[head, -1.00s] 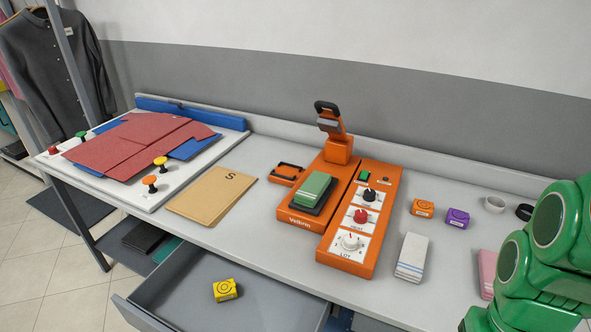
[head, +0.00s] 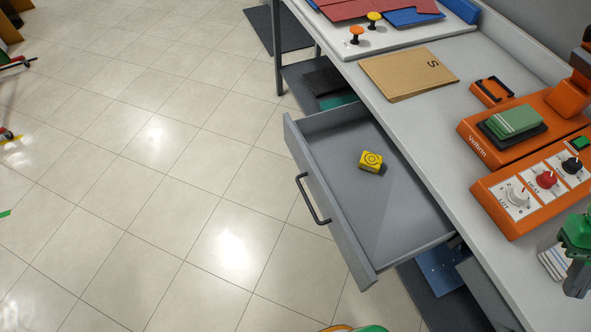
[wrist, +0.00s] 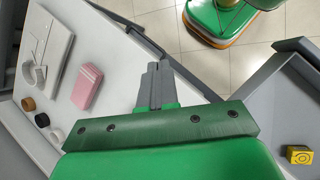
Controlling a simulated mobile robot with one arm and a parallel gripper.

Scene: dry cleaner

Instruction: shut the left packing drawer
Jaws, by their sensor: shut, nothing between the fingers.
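The left packing drawer (head: 335,205) is grey and stands pulled out from under the worktable in the head view. Its dark bar handle (head: 312,199) is on the front panel, facing the floor side. A yellow box (head: 371,161) lies inside the drawer. The drawer also shows at the right of the wrist view (wrist: 272,95), with the yellow box (wrist: 299,155) in it. My gripper (wrist: 157,68) is shut and empty, with its grey fingers together. In the head view it is only partly seen at the right edge, over the table and apart from the drawer.
The worktable (head: 440,115) carries a brown envelope (head: 407,72), an orange press (head: 480,140) with a control panel, and a board with red cloth. A second drawer or panel (head: 488,290) is beside the open drawer at lower right. The tiled floor (head: 150,200) in front is clear.

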